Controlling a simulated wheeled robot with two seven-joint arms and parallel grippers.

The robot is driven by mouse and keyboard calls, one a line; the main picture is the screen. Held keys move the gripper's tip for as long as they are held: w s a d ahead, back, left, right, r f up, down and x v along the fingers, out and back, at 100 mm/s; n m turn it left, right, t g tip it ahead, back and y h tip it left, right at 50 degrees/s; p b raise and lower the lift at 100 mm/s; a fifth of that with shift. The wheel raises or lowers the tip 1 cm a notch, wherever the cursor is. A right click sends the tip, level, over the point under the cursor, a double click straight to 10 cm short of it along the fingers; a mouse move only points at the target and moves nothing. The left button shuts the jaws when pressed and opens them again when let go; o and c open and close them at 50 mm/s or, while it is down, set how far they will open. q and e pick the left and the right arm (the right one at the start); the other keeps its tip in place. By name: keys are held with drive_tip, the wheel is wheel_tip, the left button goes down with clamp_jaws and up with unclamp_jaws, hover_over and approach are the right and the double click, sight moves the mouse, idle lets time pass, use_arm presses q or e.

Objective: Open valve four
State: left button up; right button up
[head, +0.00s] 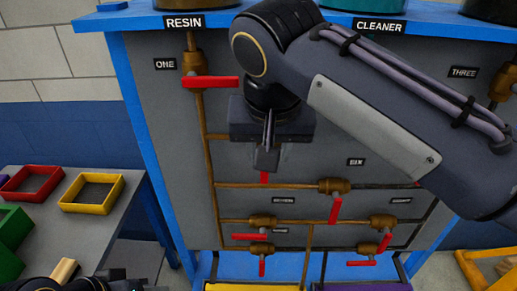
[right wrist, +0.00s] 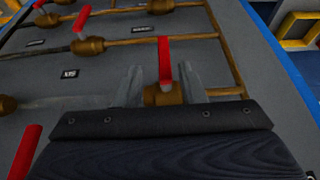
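A grey panel (head: 160,110) carries brown pipes and several brass valves with red handles. No label reading four is legible. In the head view my right gripper (head: 267,155) is at the panel's upper middle, hiding most of one valve; its red handle (head: 264,178) shows just below. In the right wrist view the fingers of my right gripper (right wrist: 165,85) are apart, one on each side of this valve's red handle (right wrist: 165,60) and brass body (right wrist: 160,96). The handle stands across the pipe; contact is unclear. My left gripper (head: 125,281) is partly visible at the bottom left, its fingers unclear.
Valve one's red handle (head: 210,82) lies horizontal at the upper left. Other valves (head: 335,187) sit lower on the panel. My right arm covers the panel's upper right. A grey table (head: 75,235) at left holds a red tray (head: 30,183) and a yellow tray (head: 92,193).

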sight(264, 183)
drive_tip(key=x, duration=0.7)
drive_tip(key=shift+w+a, duration=0.15)
drive_tip(key=shift+a, duration=0.15)
drive_tip(key=shift+c, duration=0.5)
clamp_jaws()
